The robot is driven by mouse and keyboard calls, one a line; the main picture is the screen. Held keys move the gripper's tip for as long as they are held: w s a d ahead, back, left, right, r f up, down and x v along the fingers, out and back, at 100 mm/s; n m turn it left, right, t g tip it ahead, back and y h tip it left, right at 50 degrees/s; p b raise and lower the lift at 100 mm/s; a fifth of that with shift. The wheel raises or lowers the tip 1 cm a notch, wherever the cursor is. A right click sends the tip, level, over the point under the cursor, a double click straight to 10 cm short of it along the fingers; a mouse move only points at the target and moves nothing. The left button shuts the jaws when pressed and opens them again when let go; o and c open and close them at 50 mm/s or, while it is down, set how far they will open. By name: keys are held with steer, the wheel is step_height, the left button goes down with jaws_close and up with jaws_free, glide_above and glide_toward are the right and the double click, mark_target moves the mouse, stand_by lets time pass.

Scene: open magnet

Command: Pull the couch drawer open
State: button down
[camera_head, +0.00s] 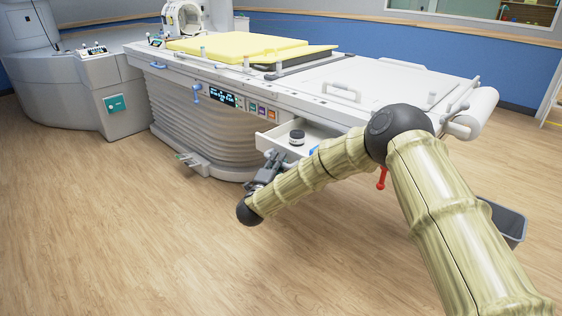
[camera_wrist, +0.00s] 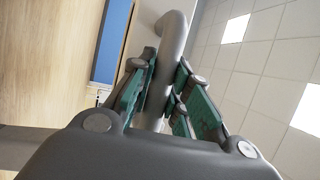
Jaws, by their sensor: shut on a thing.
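The white couch drawer (camera_head: 316,132) sticks out from the side of the couch (camera_head: 300,98), below its top. It stands partly open, and a small dark-lidded jar (camera_head: 297,138) shows inside it. My gripper (camera_head: 270,165) is at the drawer's front, low beside the couch. In the wrist view my gripper (camera_wrist: 160,100) has its green-padded fingers on both sides of a grey bar handle (camera_wrist: 173,42) and is shut on it. My arm hides part of the drawer's right side, and the handle is hard to make out in the head view.
A yellow pad (camera_head: 240,47) lies on the couch top. A grey foot pedal (camera_head: 193,162) sits at the couch base. A red handle (camera_head: 382,178) hangs under the couch, and a grey bin (camera_head: 507,222) stands at the right. The wooden floor in front is clear.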

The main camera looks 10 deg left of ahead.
steer(key=shift+a, duration=0.15)
steer(key=c, duration=1.3)
jaws_free()
steer(key=shift+c, duration=0.2)
steer(key=shift+w, duration=0.1)
steer(key=v, duration=1.2)
steer(key=shift+f, duration=0.1)
